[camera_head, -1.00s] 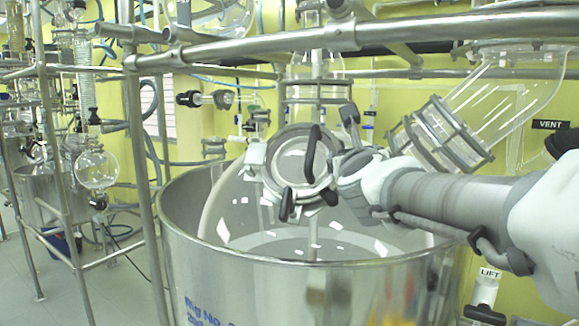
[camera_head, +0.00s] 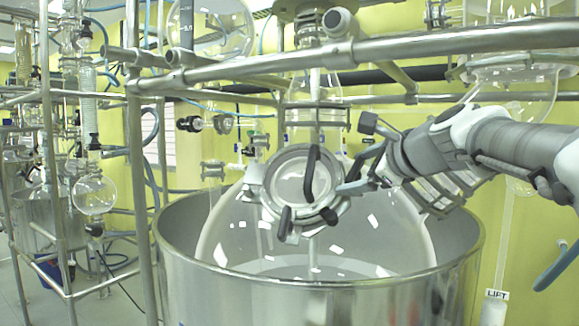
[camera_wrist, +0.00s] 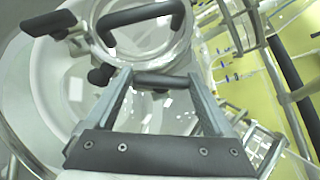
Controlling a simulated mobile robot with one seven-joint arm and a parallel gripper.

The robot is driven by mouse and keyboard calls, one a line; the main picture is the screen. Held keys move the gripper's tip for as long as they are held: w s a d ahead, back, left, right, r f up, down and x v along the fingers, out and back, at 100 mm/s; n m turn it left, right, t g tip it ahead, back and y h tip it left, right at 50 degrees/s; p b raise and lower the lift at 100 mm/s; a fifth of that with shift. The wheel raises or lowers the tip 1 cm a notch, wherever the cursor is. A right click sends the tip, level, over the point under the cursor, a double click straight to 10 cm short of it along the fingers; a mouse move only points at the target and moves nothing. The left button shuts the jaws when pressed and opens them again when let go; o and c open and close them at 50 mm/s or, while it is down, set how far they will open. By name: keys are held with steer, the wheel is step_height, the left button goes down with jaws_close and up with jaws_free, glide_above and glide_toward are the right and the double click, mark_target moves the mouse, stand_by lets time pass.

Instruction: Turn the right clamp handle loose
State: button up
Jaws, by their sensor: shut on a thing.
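The round lid (camera_head: 303,185) with its black arched handle (camera_head: 311,172) faces me on the front of the glass vessel (camera_head: 225,235). Black clamp handles sit around its rim, one at lower left (camera_head: 284,223) and one at lower right (camera_head: 329,216). My gripper (camera_head: 352,187) is at the right edge of the lid. In the wrist view, my gripper (camera_wrist: 162,82) is shut on a short dark bar, the right clamp handle (camera_wrist: 160,79), which spans between the fingertips. The lid's arched handle (camera_wrist: 140,14) is just beyond it. In the head view the fingers hide the right clamp handle.
A wide steel tub (camera_head: 310,300) surrounds the vessel's lower part. A steel rail (camera_head: 400,45) crosses above the lid. Clear glassware (camera_head: 515,95) stands behind my arm at right. A rack with glass flasks (camera_head: 95,193) is at left.

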steer(key=n+g+p, duration=0.1)
steer(key=r+n+p, duration=0.1)
steer(key=n+p, duration=0.1)
steer(key=shift+w+d+r+g, duration=0.1)
steer(key=shift+d+g, duration=0.1)
steer(key=shift+g, duration=0.2)
steer(key=shift+n+g+y+p, duration=0.3)
steer(key=shift+n+g+p, duration=0.3)
steer(key=shift+n+p, duration=0.3)
steer(key=shift+a, duration=0.1)
steer(key=o, duration=1.1)
steer(key=shift+f, duration=0.2)
steer(key=shift+s+d+r, duration=0.2)
steer(key=shift+s, duration=0.05)
steer(key=s+d+b, duration=0.1)
steer(key=s+d, duration=0.1)
steer(key=s, duration=0.1)
steer(key=s+d, duration=0.2)
steer(key=s, duration=0.2)
steer(key=s+d+b, duration=0.1)
steer(key=s+d, duration=0.1)
steer(key=s, duration=0.1)
steer(key=shift+s+d+b, duration=0.1)
steer(key=shift+s+b, duration=0.25)
